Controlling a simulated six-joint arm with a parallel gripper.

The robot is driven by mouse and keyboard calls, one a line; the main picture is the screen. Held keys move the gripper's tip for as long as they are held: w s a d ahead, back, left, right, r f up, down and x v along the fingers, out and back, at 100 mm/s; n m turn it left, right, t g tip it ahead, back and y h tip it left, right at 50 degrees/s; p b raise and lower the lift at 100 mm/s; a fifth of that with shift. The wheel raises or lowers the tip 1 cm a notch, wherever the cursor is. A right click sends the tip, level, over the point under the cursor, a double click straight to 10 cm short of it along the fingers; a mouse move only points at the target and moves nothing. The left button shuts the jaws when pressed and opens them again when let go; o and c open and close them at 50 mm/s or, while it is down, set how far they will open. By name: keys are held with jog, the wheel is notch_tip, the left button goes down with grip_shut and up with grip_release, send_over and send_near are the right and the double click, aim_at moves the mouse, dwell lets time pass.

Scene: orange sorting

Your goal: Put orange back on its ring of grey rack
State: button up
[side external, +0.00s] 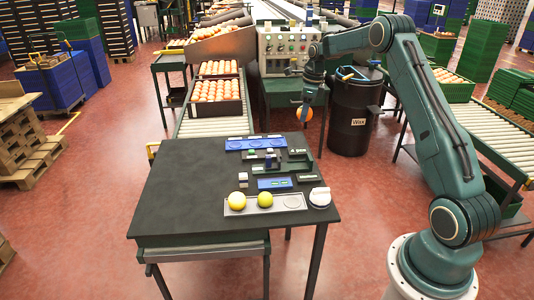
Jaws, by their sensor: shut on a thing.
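The orange (300,114) is held in my gripper (307,107), which points down and is shut on it. Both hang in the air beyond the back right of the dark table, with the black drum to their right. The grey rack (279,207) lies along the front right of the table. The right part of the rack is bare, with a ring mark showing there. The gripper's fingers partly hide the orange.
A white round device (320,197) stands just right of the rack. Behind the rack are a blue panel (274,183), small blocks and green-grey fixtures, and a blue tray (249,144) farther back. The table's left half (185,190) is clear. A black drum (355,115) stands behind.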

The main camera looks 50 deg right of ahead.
dwell(0.4)
jog(key=shift+s+a, duration=0.1)
jog(key=shift+a, duration=0.65)
jog(key=s+a+n, duration=0.2)
jog(key=s+a, duration=0.1)
jog(key=a, duration=0.6)
jog(key=n, duration=0.2)
send_over(291, 203)
jog(key=f, duration=1.6)
jog(key=shift+s+d+f, duration=0.15)
jog(key=shift+d+f, duration=0.05)
jog(key=shift+f, duration=1.9)
jog(key=shift+f, duration=0.15)
